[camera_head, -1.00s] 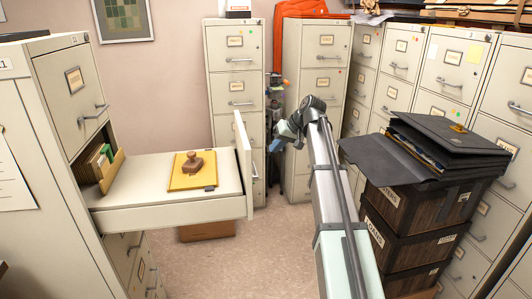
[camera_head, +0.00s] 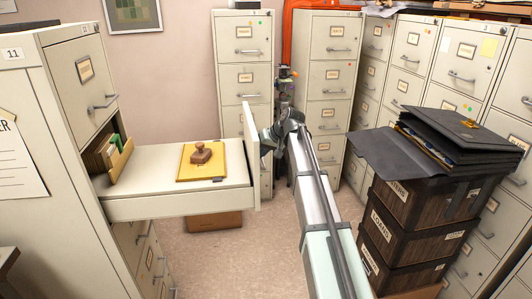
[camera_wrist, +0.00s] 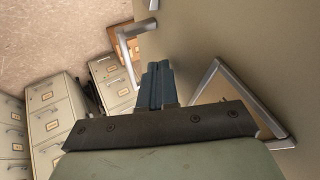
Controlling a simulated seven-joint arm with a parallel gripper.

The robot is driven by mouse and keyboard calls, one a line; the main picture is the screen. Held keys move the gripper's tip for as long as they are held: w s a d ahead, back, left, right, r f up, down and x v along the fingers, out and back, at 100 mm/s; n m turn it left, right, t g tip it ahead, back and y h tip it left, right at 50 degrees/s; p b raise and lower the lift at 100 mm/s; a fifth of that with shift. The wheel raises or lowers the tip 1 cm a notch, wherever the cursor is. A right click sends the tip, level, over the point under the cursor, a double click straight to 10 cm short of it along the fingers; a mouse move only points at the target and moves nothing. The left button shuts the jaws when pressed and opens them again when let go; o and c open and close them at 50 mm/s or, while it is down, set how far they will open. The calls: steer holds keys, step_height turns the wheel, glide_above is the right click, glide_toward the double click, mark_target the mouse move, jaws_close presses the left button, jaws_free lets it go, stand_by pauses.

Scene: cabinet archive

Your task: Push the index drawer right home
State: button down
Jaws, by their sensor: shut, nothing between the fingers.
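The open drawer (camera_head: 165,207) sticks far out to the right from the left cabinet (camera_head: 60,150). Its upright front panel (camera_head: 251,150) is at the right end. A yellow folder (camera_head: 188,172) with a brown stamp (camera_head: 201,154) on it lies on the drawer's flat top. My gripper (camera_head: 266,148) is just right of the panel's outer face, partly hidden behind it.
Files (camera_head: 108,154) stand at the drawer's back, inside the cabinet opening. A cardboard box (camera_head: 213,221) is on the floor below the drawer. Stacked dark boxes (camera_head: 405,205) with a black folder (camera_head: 450,140) stand at right. Filing cabinets line the back.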

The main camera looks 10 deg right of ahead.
mark_target(123, 163)
steer(key=shift+a, duration=0.15)
steer(key=a, duration=5)
steer(key=shift+a, duration=0.1)
steer(key=d, duration=0.4)
steer(key=shift+s+d, duration=0.1)
steer(key=shift+d, duration=0.25)
steer(key=v, duration=0.9)
steer(key=shift+s+r, duration=0.1)
steer(key=shift+r, duration=0.3)
steer(key=shift+n, duration=0.3)
